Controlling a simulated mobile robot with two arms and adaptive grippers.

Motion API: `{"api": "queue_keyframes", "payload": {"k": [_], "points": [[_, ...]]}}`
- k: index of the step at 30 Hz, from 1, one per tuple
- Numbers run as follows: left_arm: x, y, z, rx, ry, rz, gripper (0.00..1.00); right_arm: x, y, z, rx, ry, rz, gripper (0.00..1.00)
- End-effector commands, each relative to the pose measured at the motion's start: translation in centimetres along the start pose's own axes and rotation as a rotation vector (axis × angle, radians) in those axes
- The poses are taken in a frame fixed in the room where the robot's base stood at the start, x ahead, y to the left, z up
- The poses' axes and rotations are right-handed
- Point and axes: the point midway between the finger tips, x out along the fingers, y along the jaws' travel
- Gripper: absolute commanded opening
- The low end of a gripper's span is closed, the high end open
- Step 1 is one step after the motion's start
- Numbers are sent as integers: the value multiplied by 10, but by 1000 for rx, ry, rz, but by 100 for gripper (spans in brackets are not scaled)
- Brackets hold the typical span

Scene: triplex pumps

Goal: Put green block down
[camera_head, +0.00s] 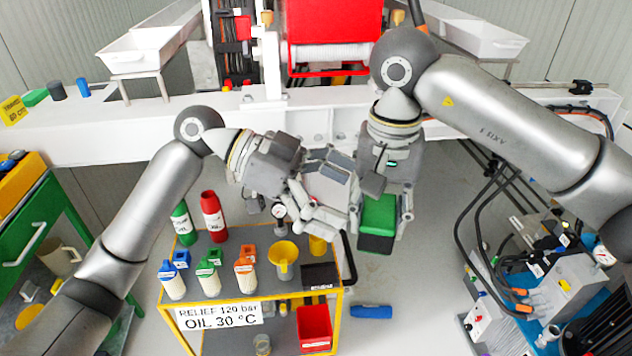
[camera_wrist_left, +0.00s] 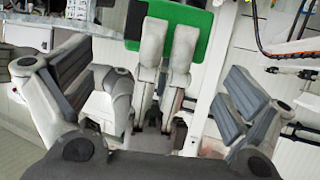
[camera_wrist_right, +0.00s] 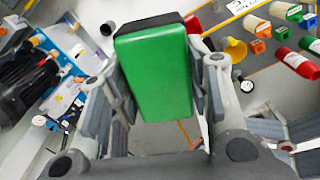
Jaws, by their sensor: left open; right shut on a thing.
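The green block (camera_head: 378,216) has a black end and hangs in my right gripper (camera_head: 383,208), right of the cart and above the floor. In the right wrist view the block (camera_wrist_right: 157,75) sits between the two fingers, its black end pointing away. My left gripper (camera_head: 335,188) is open and empty, just left of the right gripper. In the left wrist view its fingers stand wide apart, with the right gripper's pale fingers and part of the green block (camera_wrist_left: 197,35) beyond them. Whether the two grippers touch cannot be told.
A yellow-framed cart (camera_head: 245,295) below holds bottles, a yellow funnel (camera_head: 284,256) and a red bin (camera_head: 314,327). A white beam (camera_head: 110,135) crosses behind. A blue object (camera_head: 371,311) lies on the floor. Pump equipment with hoses (camera_head: 560,285) stands right. The floor between is mostly clear.

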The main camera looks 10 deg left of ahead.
Motion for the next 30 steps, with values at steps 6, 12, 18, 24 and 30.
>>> {"api": "queue_keyframes", "payload": {"k": [6, 12, 18, 24, 30], "points": [[41, 0, -1, 0, 2, 2, 100, -1, 0, 0, 0, 1, -1, 7], [62, 0, 0, -1, 1, -1, 100, -1, 0, 0, 0, 1, -1, 7], [68, -1, 0, -1, 0, -2, 100, -1, 0, 0, 0, 1, -1, 7], [68, -1, 0, -1, 0, -2, 99, -1, 0, 0, 0, 1, -1, 7], [68, -1, 0, -1, 0, -2, 73, -1, 0, 0, 0, 1, -1, 7]]}}
